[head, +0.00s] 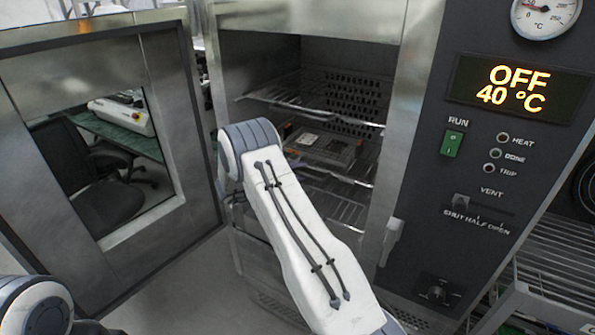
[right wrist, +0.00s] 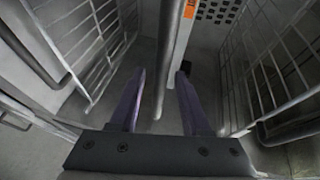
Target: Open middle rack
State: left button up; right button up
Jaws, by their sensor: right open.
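The oven (head: 222,70) stands with its door (head: 185,110) swung open to the left. The middle rack (head: 360,181) holds a dark flat box-like item (head: 325,147). My right arm crosses in front of the rack's left part and hides it. My right gripper is mostly hidden behind its arm in the head view. In the right wrist view my right gripper (right wrist: 160,72) is open, with a grey bar (right wrist: 163,65) between its purple fingers. The bar looks like a rack's front edge; contact cannot be told. My left gripper is out of view.
An upper rack (head: 285,98) and a lower rack (head: 335,205) sit inside the oven. The control panel (head: 470,185) reads OFF, 40 °C. A door latch (head: 391,238) is on the oven's right edge. Wire shelving (head: 560,255) stands at the right.

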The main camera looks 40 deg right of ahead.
grip_shut()
dwell(1.4)
